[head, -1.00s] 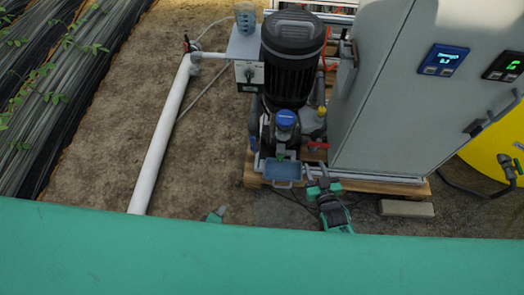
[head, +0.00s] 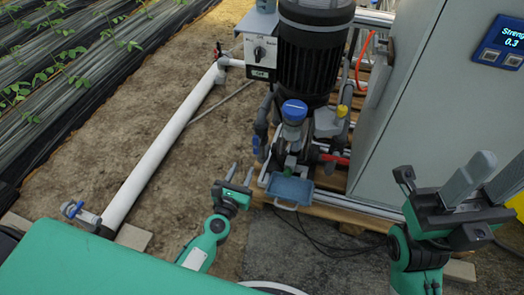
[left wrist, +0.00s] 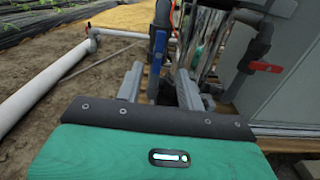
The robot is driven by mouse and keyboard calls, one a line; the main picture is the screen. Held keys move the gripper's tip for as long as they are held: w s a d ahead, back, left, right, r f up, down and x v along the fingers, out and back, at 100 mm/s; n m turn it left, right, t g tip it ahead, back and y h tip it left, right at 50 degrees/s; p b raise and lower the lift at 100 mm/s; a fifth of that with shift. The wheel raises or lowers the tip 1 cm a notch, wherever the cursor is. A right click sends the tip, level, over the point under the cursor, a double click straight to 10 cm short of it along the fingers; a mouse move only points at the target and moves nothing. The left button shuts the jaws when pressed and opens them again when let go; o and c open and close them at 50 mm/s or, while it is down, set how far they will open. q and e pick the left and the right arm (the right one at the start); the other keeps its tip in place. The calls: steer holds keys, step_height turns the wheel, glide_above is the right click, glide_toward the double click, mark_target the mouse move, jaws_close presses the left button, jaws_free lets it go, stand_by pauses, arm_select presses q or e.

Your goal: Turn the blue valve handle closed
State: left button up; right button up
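A blue valve handle (head: 256,144) sits on the grey pipework left of the pump's filter. In the left wrist view, a blue handle (left wrist: 159,46) hangs upright along a grey pipe, ahead of the gap between my left fingers. Another blue handle (head: 73,209) is on a fitting at the near end of the white pipe. My left gripper (head: 240,174) is open and empty, short of the pump pipework and apart from it. Its two spread fingers also show in the left wrist view (left wrist: 160,88). My right gripper (head: 487,180) is open and empty in front of the cabinet.
The black pump (head: 316,50) stands on a wooden pallet (head: 340,206), with a blue tray (head: 290,190) at its front. The grey cabinet (head: 430,110) is to the right. A red handle (left wrist: 263,66) shows in the left wrist view. The white pipe (head: 160,150) crosses open soil.

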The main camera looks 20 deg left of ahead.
mark_target(255, 141)
arm_select(q)
steer(key=w, duration=1.4)
steer(key=shift+d+r, duration=0.15)
steer(key=shift+d, duration=0.15)
steer(key=shift+s, duration=0.1)
steer(key=shift+c, duration=0.2)
jaws_close()
